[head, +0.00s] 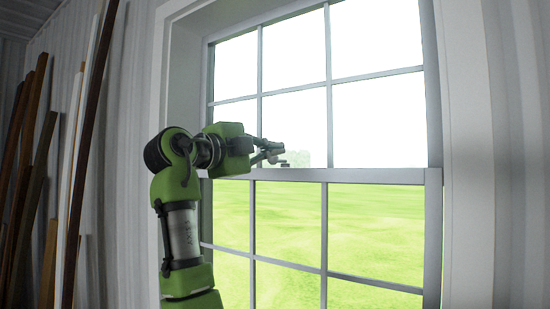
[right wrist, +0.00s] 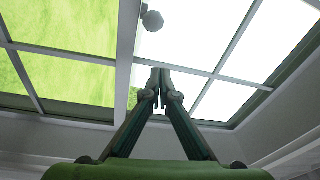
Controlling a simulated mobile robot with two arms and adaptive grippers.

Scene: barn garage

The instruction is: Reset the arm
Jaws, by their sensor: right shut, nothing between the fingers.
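My right arm, green and grey, rises in the head view and bends toward the window. My right gripper (head: 272,152) is at its end, in front of the window's middle rail, and looks closed. In the right wrist view my right gripper (right wrist: 160,76) has its two fingertips together with nothing between them. My left gripper is not in view.
A grey-framed window (head: 377,176) with several panes stands in front of the arm. A small grey knob (right wrist: 152,20) shows on its middle rail, beyond the fingertips. Long wooden boards (head: 84,140) lean on the wall at left. The wall (head: 520,200) at right is bare.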

